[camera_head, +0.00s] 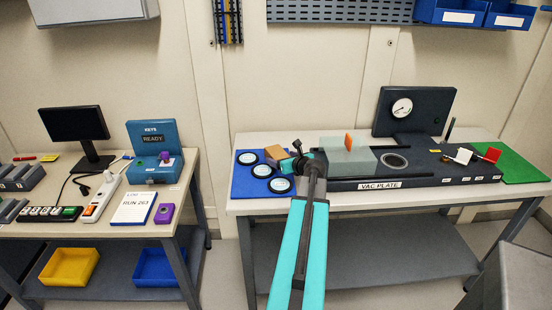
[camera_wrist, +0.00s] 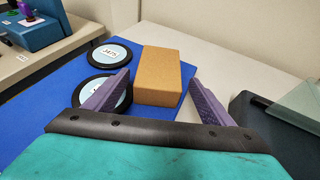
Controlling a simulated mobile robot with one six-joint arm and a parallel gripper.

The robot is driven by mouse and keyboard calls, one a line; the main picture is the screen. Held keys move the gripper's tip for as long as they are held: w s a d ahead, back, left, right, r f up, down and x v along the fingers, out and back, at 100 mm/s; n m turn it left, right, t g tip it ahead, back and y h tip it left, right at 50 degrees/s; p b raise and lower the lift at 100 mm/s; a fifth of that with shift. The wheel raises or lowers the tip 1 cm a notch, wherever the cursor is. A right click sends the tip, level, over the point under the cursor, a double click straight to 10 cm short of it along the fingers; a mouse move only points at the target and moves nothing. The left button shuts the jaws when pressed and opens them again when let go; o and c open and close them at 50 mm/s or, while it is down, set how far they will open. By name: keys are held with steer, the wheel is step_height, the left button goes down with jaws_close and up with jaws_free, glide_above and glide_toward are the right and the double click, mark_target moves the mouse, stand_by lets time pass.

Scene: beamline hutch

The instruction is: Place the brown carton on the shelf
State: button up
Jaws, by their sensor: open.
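The brown carton (camera_wrist: 158,72) lies on the blue mat (camera_wrist: 50,110) on the right bench. In the head view the carton (camera_head: 276,153) is partly hidden by my gripper. My gripper (camera_wrist: 160,82) is open, its purple fingers on either side of the carton's near part in the picture. The gripper looks empty, and I cannot tell whether a finger touches the carton. In the head view my gripper (camera_head: 303,155) is at the mat's right edge. A grey lower shelf (camera_head: 370,265) runs under the right bench, and another (camera_head: 115,268) under the left bench.
Several round labelled discs (camera_head: 247,158) lie on the mat beside the carton. The black vacuum plate (camera_head: 420,176) with a glass block (camera_head: 347,158) stands to the right. The right bench's shelf looks clear. Yellow (camera_head: 69,267) and blue (camera_head: 153,266) bins occupy the left one.

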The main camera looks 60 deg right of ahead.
mark_target(277, 155)
steer(key=shift+r+p+x, duration=0.2)
steer(key=shift+p+x, duration=0.25)
steer(key=shift+x, duration=2.05)
steer(key=shift+a, duration=0.1)
steer(key=c, duration=1.5)
steer(key=shift+r+p, duration=0.2)
steer(key=shift+p, duration=0.2)
